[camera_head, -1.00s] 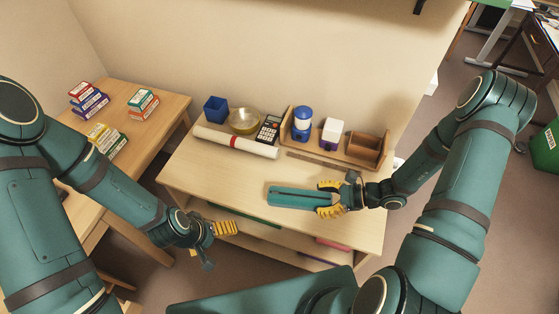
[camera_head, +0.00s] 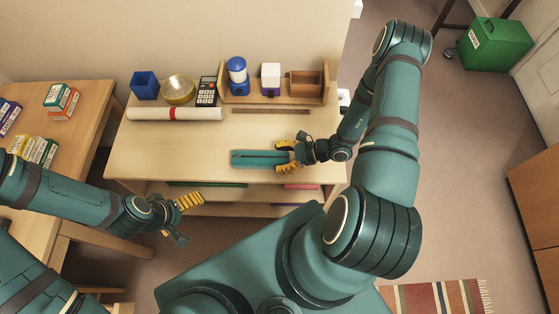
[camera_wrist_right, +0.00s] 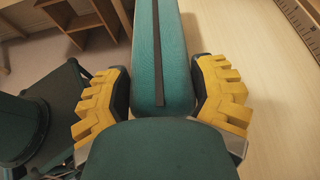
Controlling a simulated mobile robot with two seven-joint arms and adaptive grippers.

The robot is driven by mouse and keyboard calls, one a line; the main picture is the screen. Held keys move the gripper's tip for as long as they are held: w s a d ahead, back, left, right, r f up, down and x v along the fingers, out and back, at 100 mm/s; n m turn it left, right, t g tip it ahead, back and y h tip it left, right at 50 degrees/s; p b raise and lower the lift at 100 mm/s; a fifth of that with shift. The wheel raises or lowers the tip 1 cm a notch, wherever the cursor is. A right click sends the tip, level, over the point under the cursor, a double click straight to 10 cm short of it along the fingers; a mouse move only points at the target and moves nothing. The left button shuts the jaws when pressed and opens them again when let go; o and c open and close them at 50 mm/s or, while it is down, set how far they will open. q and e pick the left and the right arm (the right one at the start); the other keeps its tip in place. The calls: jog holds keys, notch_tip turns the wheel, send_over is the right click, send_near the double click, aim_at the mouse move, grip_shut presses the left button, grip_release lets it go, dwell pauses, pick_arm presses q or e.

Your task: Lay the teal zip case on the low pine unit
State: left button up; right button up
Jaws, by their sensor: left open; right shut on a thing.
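The teal zip case (camera_head: 256,158) is long and narrow with a dark zip line. My right gripper (camera_head: 285,157) is shut on its right end, and the case points left over the front part of the low pine unit's top (camera_head: 180,152). In the right wrist view the case (camera_wrist_right: 150,50) runs away between the yellow fingers of my right gripper (camera_wrist_right: 163,98). Whether its underside touches the top, I cannot tell. My left gripper (camera_head: 185,211) is open and empty, in front of the unit's left front corner, with its yellow fingers showing.
Along the unit's back stand a blue cup (camera_head: 145,85), a glass bowl (camera_head: 178,89), a calculator (camera_head: 207,92) and a wooden organiser (camera_head: 305,88). A white roll (camera_head: 150,114) and a ruler (camera_head: 270,111) lie before them. The top's left middle is clear. A desk with boxes (camera_head: 80,140) stands left.

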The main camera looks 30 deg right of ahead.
jog(key=shift+f, duration=1.25)
jog(key=shift+f+b, duration=0.1)
jog(key=shift+b, duration=0.2)
jog(key=o, duration=1.3)
